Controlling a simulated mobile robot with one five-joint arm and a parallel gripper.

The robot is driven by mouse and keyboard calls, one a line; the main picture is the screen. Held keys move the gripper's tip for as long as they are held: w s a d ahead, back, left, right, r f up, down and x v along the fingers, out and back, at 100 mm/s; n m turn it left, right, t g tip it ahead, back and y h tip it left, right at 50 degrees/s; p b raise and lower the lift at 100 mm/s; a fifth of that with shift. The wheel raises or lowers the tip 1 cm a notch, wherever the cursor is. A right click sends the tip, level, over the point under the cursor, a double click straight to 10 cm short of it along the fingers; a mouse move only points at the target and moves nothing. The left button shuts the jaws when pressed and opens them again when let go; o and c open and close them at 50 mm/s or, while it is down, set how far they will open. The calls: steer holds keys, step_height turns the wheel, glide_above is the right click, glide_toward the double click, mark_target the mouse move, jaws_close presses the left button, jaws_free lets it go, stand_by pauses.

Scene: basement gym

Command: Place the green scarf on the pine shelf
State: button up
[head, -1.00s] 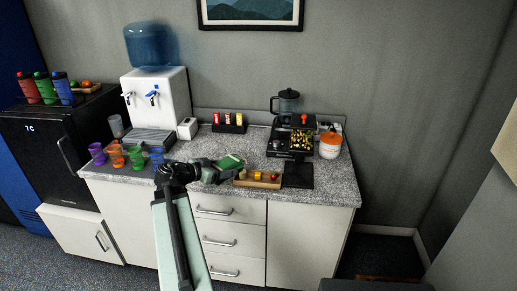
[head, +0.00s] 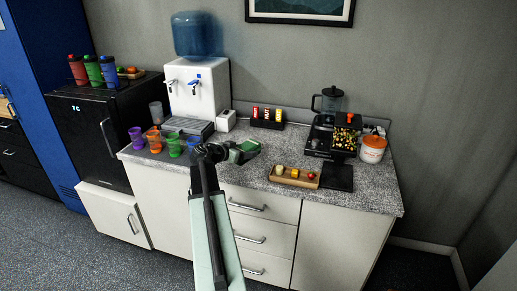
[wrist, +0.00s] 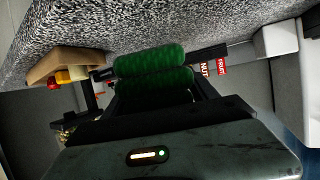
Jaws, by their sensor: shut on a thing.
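The green scarf (wrist: 150,62) is folded into two soft rolls and sits between the fingers of my gripper in the wrist view. My gripper (head: 243,151) is shut on it, above the speckled counter in the head view. Only a small green patch of the scarf (head: 247,146) shows there, partly hidden by the gripper. I cannot make out a pine shelf in either view.
A black fridge (head: 88,135) stands left. Floor at lower left is clear.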

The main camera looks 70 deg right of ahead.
steer(key=shift+w+d, duration=0.3)
steer(key=shift+d, duration=0.1)
steer(key=w+d, duration=0.1)
steer(key=d, duration=0.4)
steer(key=w+d+f+b, duration=0.1)
steer(key=d, duration=0.4)
steer(key=w+d, duration=0.2)
steer(key=d, duration=0.3)
steer(key=shift+f, duration=0.25)
step_height(320, 180, down, 4)
steer(key=b, duration=0.4)
steer(key=shift+r, duration=0.25)
steer(key=shift+f, duration=0.2)
steer(key=o, duration=1.5)
steer(key=shift+r, duration=0.1)
